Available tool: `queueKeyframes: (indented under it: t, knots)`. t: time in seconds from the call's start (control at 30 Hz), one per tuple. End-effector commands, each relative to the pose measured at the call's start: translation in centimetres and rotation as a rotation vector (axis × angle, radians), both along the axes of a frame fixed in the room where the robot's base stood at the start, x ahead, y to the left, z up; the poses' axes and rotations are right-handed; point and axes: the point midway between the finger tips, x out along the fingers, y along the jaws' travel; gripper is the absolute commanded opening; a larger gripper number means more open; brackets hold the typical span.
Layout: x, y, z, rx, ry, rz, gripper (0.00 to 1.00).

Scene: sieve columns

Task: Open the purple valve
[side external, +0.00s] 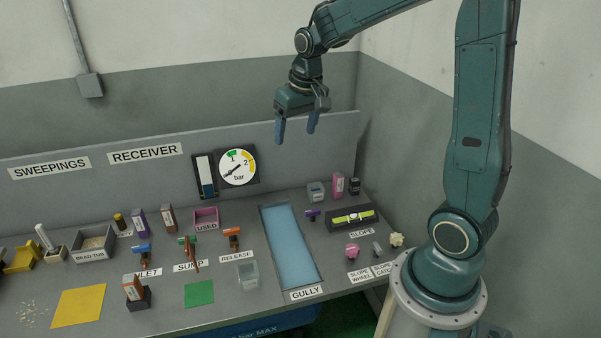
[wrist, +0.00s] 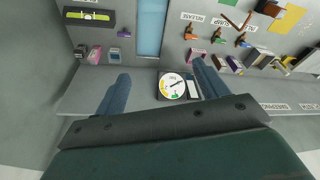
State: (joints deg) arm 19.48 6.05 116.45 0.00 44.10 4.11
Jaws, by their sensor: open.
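The purple valve (side external: 312,213) is a small purple-handled piece on the bench, just right of the blue gully (side external: 290,245). In the wrist view the purple valve (wrist: 124,34) shows small near the top, beside the blue strip of the gully (wrist: 149,30). My gripper (side external: 295,138) is open and empty, high above the back of the bench and well apart from the valve. In the wrist view my gripper (wrist: 160,72) shows its two blue fingers spread, with the pressure gauge (wrist: 172,86) between them. The valve's exact handle angle is too small to tell.
A slope level (side external: 351,217) and small boxes (side external: 338,183) stand right of the valve. Blue, green and orange valves (side external: 232,236) stand left of the gully. A back panel with a gauge (side external: 238,167) rises behind. The air around my gripper is clear.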

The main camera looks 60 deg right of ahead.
Motion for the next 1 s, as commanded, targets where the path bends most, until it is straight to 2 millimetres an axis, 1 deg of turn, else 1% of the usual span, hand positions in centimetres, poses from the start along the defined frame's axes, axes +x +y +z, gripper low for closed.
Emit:
queueKeyframes:
  t: [0.03, 0.2, 0.37, 0.5, 0.67, 0.8, 0.9, 1.0]
  knots:
    - [0.7, -1.0, -1.0, 0.007, 0.015, -0.021, 0.73]
    - [2.5, -4.0, -4.1, 0.022, 0.049, -0.08, 0.73]
    - [3.7, -6.9, -7.3, 0.039, 0.081, -0.139, 0.73]
    - [4.5, -9.4, -10.5, 0.054, 0.109, -0.188, 0.73]
    - [4.8, -12.2, -14.5, 0.073, 0.14, -0.244, 0.73]
    - [4.8, -14.6, -18.2, 0.09, 0.166, -0.293, 0.73]
    - [4.5, -16.0, -20.6, 0.101, 0.181, -0.325, 0.73]
    - [4.3, -17.0, -22.5, 0.11, 0.192, -0.348, 0.73]
